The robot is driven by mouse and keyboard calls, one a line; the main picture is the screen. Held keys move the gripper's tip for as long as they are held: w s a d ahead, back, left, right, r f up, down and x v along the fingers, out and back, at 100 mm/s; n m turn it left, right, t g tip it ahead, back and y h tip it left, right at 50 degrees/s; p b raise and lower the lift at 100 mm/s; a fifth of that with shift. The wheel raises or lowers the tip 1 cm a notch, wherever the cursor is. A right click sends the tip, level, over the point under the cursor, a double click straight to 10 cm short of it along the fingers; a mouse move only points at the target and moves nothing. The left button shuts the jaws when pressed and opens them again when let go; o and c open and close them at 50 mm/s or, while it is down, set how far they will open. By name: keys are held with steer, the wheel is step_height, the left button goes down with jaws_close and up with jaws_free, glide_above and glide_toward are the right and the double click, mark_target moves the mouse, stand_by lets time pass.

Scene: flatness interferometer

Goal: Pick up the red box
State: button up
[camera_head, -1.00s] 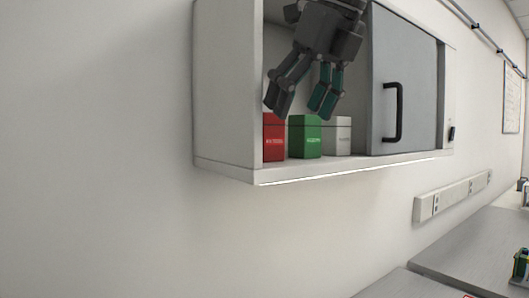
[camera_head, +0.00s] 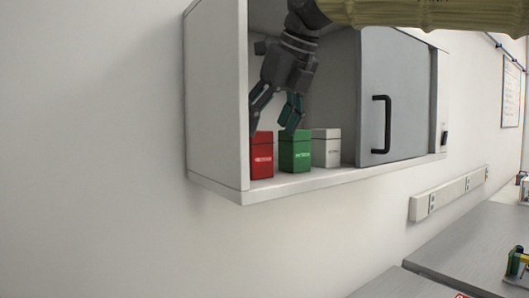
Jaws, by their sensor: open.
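The red box (camera_head: 262,156) stands upright at the left end of the wall cabinet's shelf, with pale lettering on its front. My gripper (camera_head: 272,130) is open and points down inside the cabinet opening. Its left finger is at the top of the red box in the picture, and its right finger is over the green box (camera_head: 295,152). I cannot tell whether either finger touches a box. The top of the red box is partly hidden by the finger.
A white box (camera_head: 326,148) stands right of the green one. The wall cabinet (camera_head: 216,105) has a side wall close to the left of the red box. A grey sliding door (camera_head: 405,105) with a black handle (camera_head: 386,125) covers its right part. Benches (camera_head: 470,250) are below right.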

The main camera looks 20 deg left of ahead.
mark_target(258, 142)
steer(key=a+f, duration=0.1)
steer(key=w+a+f, duration=0.1)
steer(key=a+f+p, duration=0.1)
steer(key=a+f, duration=0.1)
steer(key=shift+w, duration=0.3)
steer(key=shift+d+f, duration=0.15)
steer(key=shift+d, duration=0.45)
steer(key=shift+a, duration=0.4)
steer(key=c, duration=0.7)
steer(key=shift+d, duration=0.25)
steer(key=c, duration=0.5)
steer(key=shift+a, duration=0.15)
